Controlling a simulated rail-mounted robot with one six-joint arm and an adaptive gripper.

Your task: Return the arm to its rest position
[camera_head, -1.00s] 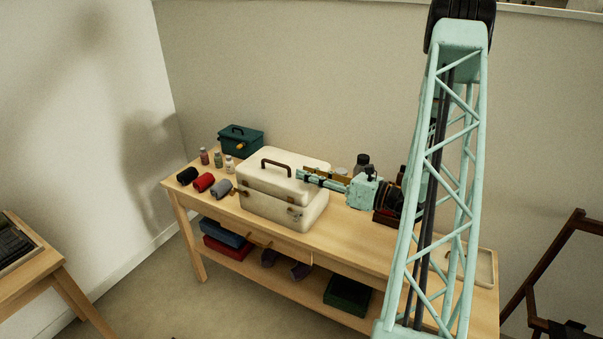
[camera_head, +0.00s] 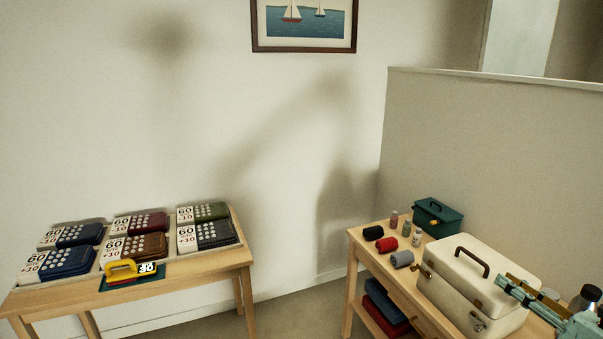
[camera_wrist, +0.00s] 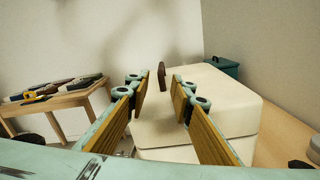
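My gripper (camera_wrist: 159,84) is open and empty in the wrist view, its two wood-coloured pads apart. The cream case (camera_wrist: 190,130) with a brown handle is beyond and below the fingers there. In the head view my gripper (camera_head: 508,285) enters from the right edge, beside the right side of the closed cream case (camera_head: 468,283); most of my arm is out of frame. I cannot tell whether the fingers touch the case.
The wooden bench (camera_head: 362,250) also holds a dark green box (camera_head: 437,218), small bottles and rolls. Dark bottles stand near my gripper at the right. A second table (camera_head: 190,268) at left carries several coloured packs and a yellow-handled tool (camera_head: 128,270). Floor shows between the tables.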

